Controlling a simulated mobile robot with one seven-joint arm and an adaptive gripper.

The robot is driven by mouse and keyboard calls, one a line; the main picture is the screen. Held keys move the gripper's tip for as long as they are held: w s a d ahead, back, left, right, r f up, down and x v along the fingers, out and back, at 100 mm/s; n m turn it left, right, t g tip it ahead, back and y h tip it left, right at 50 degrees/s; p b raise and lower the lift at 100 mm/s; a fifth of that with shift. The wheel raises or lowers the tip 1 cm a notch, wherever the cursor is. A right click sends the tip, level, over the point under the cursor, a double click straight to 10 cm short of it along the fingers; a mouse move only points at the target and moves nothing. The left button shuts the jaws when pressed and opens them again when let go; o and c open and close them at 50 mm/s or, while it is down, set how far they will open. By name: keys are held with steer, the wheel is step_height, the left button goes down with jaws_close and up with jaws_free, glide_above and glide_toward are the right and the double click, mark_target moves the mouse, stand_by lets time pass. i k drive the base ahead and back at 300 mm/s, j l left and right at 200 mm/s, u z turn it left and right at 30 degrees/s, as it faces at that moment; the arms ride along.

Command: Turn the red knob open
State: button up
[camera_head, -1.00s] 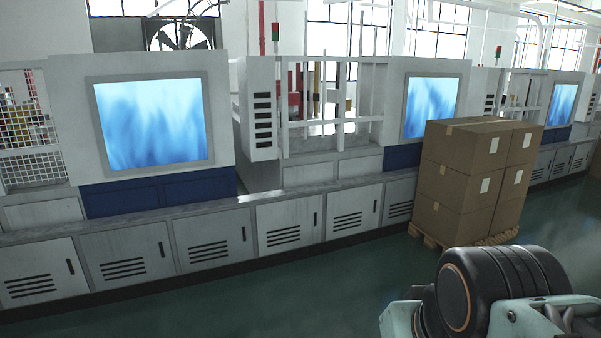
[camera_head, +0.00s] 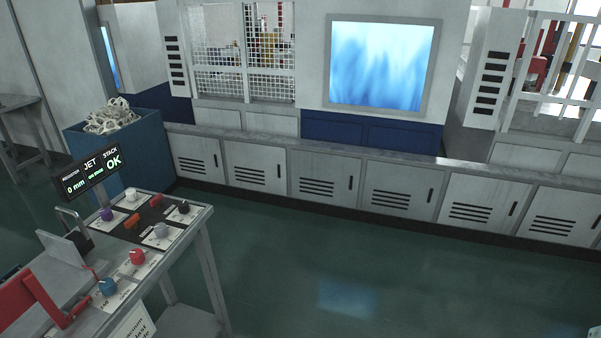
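The red knob (camera_head: 137,257) sits on a white label plate on the control bench (camera_head: 203,216) at the lower left. A blue knob (camera_head: 107,287) is nearer on the same bench, and a grey knob (camera_head: 161,230) is just beyond it. Purple (camera_head: 106,214), white (camera_head: 131,194) and dark (camera_head: 184,207) knobs stand farther back. The red knob's pointer direction is too small to read. My gripper is not in view now.
A small display (camera_head: 90,170) reading "OK" stands at the bench's back left. A red frame (camera_head: 22,300) is at the lower left corner. A blue bin (camera_head: 143,150) of pale scraps stands behind the bench. Grey cabinets (camera_head: 402,188) line the wall. The green floor (camera_head: 380,275) right of the bench is clear.

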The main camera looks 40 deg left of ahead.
mark_target(137, 257)
steer(key=u, duration=3.65)
steer(key=z, duration=1)
steer(key=i+l+u, duration=0.2)
steer(key=i, duration=0.3)
steer(key=i+l+u, duration=0.15)
steer(key=i+l, duration=0.35)
